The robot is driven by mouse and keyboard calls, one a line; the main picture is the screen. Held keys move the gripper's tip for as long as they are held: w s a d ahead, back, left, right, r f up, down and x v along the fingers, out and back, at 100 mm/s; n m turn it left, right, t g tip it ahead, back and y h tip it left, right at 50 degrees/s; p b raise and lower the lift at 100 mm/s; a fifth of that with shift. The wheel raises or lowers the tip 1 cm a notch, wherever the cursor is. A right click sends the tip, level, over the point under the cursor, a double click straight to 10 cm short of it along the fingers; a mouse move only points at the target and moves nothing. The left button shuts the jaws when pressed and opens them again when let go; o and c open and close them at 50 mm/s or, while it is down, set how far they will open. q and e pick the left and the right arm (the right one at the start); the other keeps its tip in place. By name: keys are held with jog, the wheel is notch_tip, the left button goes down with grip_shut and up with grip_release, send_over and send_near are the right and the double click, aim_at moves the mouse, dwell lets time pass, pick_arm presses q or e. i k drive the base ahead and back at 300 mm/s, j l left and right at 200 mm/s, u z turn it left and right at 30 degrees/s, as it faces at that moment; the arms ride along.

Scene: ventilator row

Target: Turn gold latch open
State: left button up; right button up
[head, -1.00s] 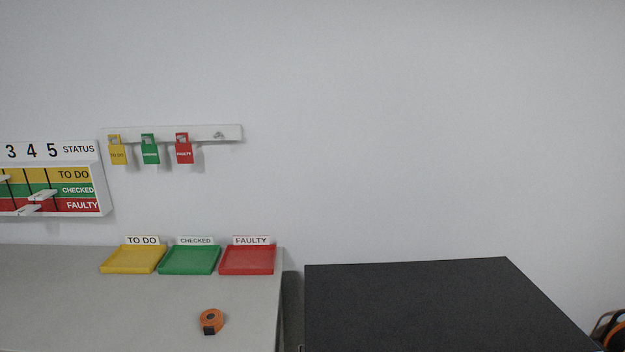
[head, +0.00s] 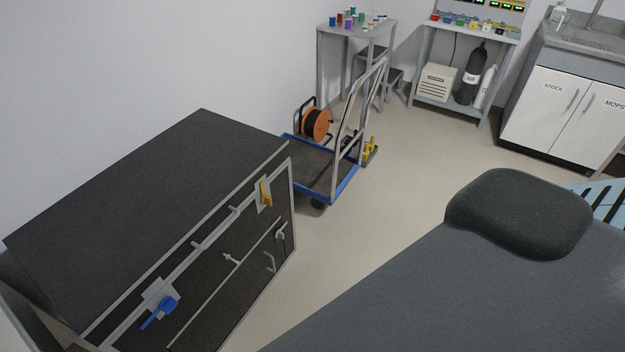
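The gold latch (head: 265,194) is a yellow-gold handle on a pale plate, near the upper right end of the front of a dark cabinet (head: 150,200). It looks roughly upright, tilted a little. A blue latch (head: 160,311) sits on a similar plate at the lower left of the same front, its handle slanting down to the left. Neither of my grippers shows in the head view.
A dark padded bed with a headrest (head: 520,212) fills the lower right. A blue trolley (head: 322,180) with an orange cable reel (head: 316,124) stands beyond the cabinet. Pale floor (head: 400,190) is open between cabinet and bed. A white sink cupboard (head: 560,110) stands at the back right.

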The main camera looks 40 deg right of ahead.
aim_at(266, 198)
jog(key=l+z, duration=0.1)
jog(key=z, duration=0.6)
jog(key=i+l+z, duration=0.25)
jog(key=i+l, duration=0.25)
